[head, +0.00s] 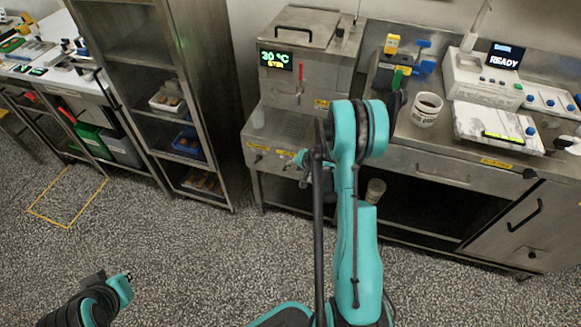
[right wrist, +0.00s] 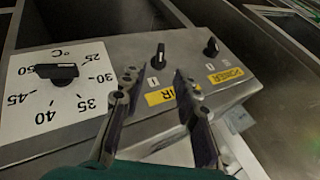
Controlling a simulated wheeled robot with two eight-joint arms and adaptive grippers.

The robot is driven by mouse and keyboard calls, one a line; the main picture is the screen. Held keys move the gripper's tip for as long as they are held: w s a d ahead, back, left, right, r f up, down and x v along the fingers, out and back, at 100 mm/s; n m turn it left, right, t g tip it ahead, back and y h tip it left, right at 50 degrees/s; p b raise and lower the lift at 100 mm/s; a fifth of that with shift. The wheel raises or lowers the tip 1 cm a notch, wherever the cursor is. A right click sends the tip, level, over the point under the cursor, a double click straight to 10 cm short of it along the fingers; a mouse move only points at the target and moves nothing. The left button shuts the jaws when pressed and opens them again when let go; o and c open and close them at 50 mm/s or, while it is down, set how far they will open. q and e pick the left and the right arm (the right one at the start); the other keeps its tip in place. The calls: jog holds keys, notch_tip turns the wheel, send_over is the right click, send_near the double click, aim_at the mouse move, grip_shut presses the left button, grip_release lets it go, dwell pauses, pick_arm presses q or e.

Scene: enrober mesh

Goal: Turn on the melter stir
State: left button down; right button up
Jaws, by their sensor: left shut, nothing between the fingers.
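The melter (head: 308,60) is a steel box with a lid and a lit display (head: 276,61) reading 30 °C above small yellow text. Its control panel is large in the right wrist view. There the stir knob (right wrist: 159,57) is a small black knob above a yellow label (right wrist: 159,97) partly hidden by a finger, with only "IR" readable. My right gripper (right wrist: 157,74) is open, its fingers on either side of the line to this knob; contact cannot be told. In the head view my right gripper (head: 303,160) is at the panel. My left gripper (head: 95,279) is shut, low at left.
A power knob (right wrist: 211,47) with a yellow label is right of the stir knob. A temperature dial (right wrist: 64,73) is left of it.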

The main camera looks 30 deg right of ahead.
jog(key=v, duration=0.3)
dwell(0.5)
